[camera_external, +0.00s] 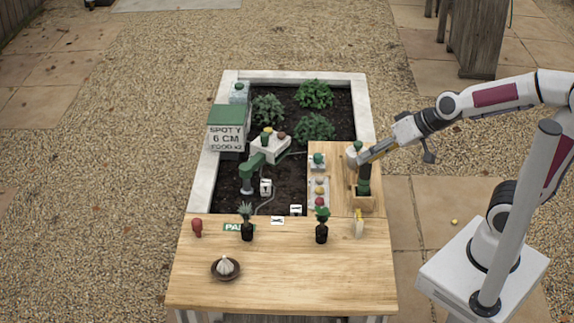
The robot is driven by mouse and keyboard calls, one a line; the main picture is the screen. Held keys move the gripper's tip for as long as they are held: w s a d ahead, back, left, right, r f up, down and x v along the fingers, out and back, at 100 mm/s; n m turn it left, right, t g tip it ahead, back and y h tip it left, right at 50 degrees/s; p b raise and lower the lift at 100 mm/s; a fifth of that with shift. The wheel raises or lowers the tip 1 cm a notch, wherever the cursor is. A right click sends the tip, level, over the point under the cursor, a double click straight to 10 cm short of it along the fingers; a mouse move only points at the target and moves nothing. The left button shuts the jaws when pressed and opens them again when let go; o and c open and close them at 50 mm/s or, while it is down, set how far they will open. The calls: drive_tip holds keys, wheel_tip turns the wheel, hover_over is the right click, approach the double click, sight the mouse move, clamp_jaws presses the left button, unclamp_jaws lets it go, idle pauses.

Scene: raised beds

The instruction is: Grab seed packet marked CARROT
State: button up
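No label reading CARROT is legible in this view. A small pale yellow and white upright item (359,223), possibly a packet, stands near the back right of the wooden table (200,285). A small white card with a dark mark (278,221) lies near the table's back edge, and a similar card (296,210) is just behind it. My gripper (366,158) reaches in from the right, over the wooden board at the bed's right side. It is beside a pale round item (353,148) and above a dark green bottle-like item (364,185). Its fingers are too small to read.
The bottle-like item stands in a small wooden box (363,203). A tray of small colourful items (319,193) is left of it. Two potted plants (247,228) (321,231), a red item (197,227) and a dark bowl with garlic (225,268) occupy the table. Its front right is clear.

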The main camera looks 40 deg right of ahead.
drive_tip(key=w+a+f+m, duration=0.2)
drive_tip(key=w+a+f, duration=0.25)
drive_tip(key=a, duration=0.25)
drive_tip(key=m+t+h, duration=0.3)
drive_tip(key=m+h, duration=0.2)
drive_tip(key=h, duration=0.7)
approach(361, 225)
drive_tip(key=w, duration=0.2)
drive_tip(key=w+d+f, duration=0.1)
drive_tip(key=w, duration=0.2)
drive_tip(key=shift+w+d+f, duration=0.15)
drive_tip(key=shift+w+f, duration=0.15)
drive_tip(key=shift+f, duration=0.1)
drive_tip(key=shift+s+d+f+h, duration=0.25)
drive_tip(key=shift+s+d+h, duration=0.25)
drive_tip(key=shift+s+d, duration=0.2)
drive_tip(key=shift+w, duration=0.1)
drive_tip(key=shift+x, duration=1.25)
drive_tip(key=shift+f, duration=0.1)
drive_tip(key=shift+f+x, duration=0.15)
drive_tip(key=shift+x, duration=1.15)
drive_tip(key=shift+f+x, duration=0.15)
drive_tip(key=shift+x, duration=1.1)
